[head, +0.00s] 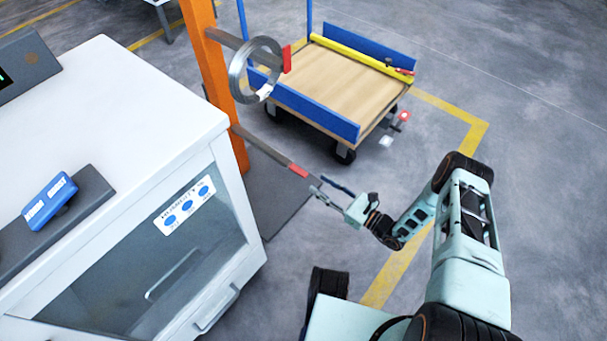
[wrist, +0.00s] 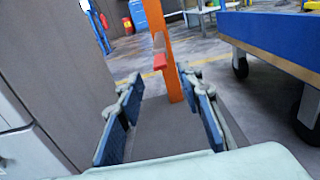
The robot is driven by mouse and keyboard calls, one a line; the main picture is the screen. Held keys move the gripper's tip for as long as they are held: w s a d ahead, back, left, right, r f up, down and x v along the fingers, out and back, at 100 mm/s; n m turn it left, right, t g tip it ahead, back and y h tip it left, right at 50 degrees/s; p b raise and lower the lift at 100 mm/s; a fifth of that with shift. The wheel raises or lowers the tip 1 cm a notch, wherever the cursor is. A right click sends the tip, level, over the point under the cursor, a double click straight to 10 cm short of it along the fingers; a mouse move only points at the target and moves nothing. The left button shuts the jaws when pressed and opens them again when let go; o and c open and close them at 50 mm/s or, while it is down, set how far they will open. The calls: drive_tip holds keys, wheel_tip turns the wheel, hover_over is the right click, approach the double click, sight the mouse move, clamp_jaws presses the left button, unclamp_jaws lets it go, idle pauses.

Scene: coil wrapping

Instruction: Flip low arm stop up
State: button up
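The low arm (head: 262,150) is a grey bar reaching out from the orange post (head: 212,80). Its red stop (head: 298,171) sits at the free end and lies roughly in line with the bar, not standing up. In the wrist view the red stop (wrist: 160,62) is ahead, between and beyond my fingertips. My gripper (head: 317,186) is open and empty, just short of the stop and apart from it. Both blue-padded fingers show in the wrist view (wrist: 162,98). The upper arm's red stop (head: 287,58) stands upright, with a metal coil (head: 240,75) hanging on that arm.
A white cabinet (head: 120,110) with a glass front stands at the left, close to the low arm. A blue-sided cart (head: 325,85) with a wooden deck stands behind, right of the post. The floor between my arm and the cart is mostly clear.

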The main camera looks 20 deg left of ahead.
sight(292, 166)
drive_tip(key=b+x, duration=0.1)
drive_tip(key=x, duration=0.7)
drive_tip(key=shift+a+b, duration=0.1)
drive_tip(key=shift+b, duration=0.25)
clamp_jaws()
